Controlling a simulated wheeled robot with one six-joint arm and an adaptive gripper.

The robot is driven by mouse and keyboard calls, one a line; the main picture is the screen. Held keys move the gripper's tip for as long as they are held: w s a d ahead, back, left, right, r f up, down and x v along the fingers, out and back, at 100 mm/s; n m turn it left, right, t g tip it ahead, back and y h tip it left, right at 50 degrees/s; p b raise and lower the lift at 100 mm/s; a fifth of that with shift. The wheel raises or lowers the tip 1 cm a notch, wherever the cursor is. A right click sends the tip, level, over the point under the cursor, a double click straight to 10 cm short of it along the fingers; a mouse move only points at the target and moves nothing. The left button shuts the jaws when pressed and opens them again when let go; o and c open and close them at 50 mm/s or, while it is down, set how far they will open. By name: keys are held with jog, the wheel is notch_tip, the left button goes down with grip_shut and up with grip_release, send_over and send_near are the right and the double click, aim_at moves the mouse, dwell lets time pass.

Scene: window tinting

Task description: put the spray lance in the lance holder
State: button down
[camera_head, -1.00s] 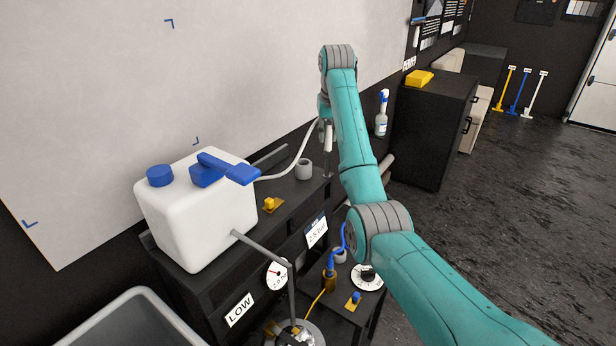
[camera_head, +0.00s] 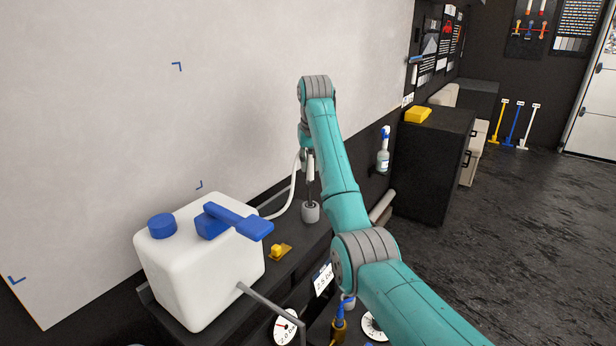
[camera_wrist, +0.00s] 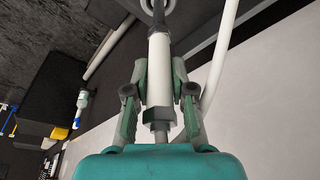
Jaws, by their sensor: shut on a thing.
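My gripper (camera_wrist: 159,88) is shut on the spray lance (camera_wrist: 159,62), its fingers on both sides of the white grip. In the head view the lance (camera_head: 310,188) hangs roughly upright below my gripper, dark shaft downward. The lance holder, a grey cup (camera_head: 311,213), stands on the dark bench directly below. The shaft's lower end appears to meet the cup's mouth; I cannot tell how deep it is. In the wrist view a grey ring-shaped part (camera_wrist: 147,8) shows at the lance's far end, cut off by the top edge. My arm partly hides the area right of the gripper.
A white sprayer tank (camera_head: 200,265) with a blue cap and handle stands on the bench at left. A pale hose (camera_head: 292,190) loops up beside the lance. A spray bottle (camera_head: 384,150) hangs behind. A black cabinet (camera_head: 435,165) stands right.

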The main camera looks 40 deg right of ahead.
aim_at(310, 175)
jog(key=shift+f, duration=1.95)
jog(key=c, duration=1)
grip_release()
